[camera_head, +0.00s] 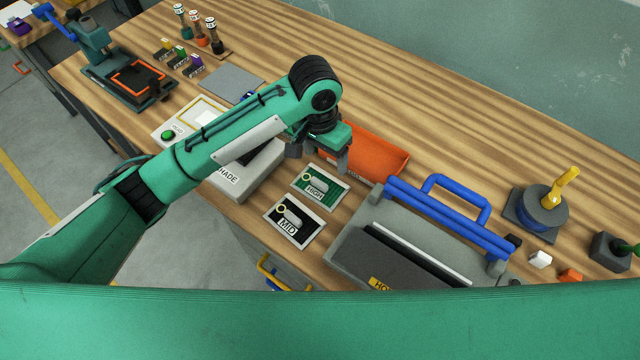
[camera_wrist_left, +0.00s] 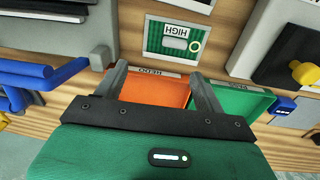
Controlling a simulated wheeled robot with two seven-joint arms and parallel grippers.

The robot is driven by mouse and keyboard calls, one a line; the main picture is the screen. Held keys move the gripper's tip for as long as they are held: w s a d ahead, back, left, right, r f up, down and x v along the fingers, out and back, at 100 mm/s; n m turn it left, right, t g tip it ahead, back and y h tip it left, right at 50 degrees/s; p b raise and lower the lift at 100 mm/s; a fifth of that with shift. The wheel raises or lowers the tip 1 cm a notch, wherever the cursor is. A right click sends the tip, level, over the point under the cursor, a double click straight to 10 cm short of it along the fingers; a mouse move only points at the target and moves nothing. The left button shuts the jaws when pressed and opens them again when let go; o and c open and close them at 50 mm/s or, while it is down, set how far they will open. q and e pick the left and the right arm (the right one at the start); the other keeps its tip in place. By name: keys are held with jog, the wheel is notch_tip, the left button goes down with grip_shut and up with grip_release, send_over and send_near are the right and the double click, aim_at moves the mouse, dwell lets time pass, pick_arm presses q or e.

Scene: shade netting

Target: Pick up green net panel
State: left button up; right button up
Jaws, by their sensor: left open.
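My left gripper (camera_head: 319,158) is open and empty, pointing down just beyond the HIGH panel. In the left wrist view its fingers (camera_wrist_left: 160,74) straddle the near part of an orange tray. My right gripper is not in view.
The orange tray (camera_head: 375,148) labelled REDO stands behind the panels. A green tray (camera_wrist_left: 245,101) sits beside it. A grey press with a blue handle (camera_head: 455,195) is at right, a pale SHADE box (camera_head: 248,172) at left.

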pick_arm(q)
jog(key=w+a+r+y, duration=0.1)
jog(key=w+r, duration=0.1)
jog(key=p, duration=0.2)
send_over(320, 181)
notch_tip(320, 181, down, 9)
jog(key=shift+s+r, duration=0.1)
notch_tip(320, 181, down, 5)
jog(key=shift+r+p, duration=0.1)
jog(key=shift+p, duration=0.65)
jog(key=shift+f, duration=0.3)
jog(key=c, duration=1.1)
jog(key=shift+r, duration=0.15)
